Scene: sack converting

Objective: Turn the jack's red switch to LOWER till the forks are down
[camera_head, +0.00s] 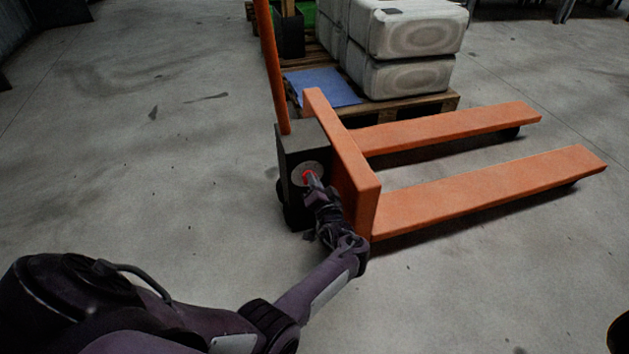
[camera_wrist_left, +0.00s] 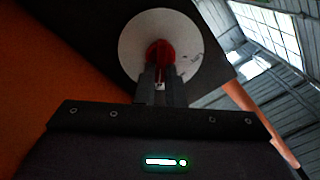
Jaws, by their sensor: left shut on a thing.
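The orange pallet jack (camera_head: 365,185) stands on the concrete floor, its two forks (camera_head: 480,195) reaching to the right. Its dark housing (camera_head: 290,145) carries a pale round dial (camera_head: 300,168) with the red switch (camera_head: 308,178) at its centre. My left gripper (camera_head: 312,184) is shut on the red switch. In the left wrist view, the gripper fingers (camera_wrist_left: 161,88) close on the red switch (camera_wrist_left: 160,53) in front of the pale dial (camera_wrist_left: 150,25). The fingers hide part of the switch, and I cannot read any dial marking. My right gripper is not in view.
A wooden pallet (camera_head: 430,103) with stacked pale sacks (camera_head: 405,75) and a blue sheet (camera_head: 322,87) stands behind the jack. The orange handle (camera_head: 272,70) rises from the housing. The floor to the left is clear.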

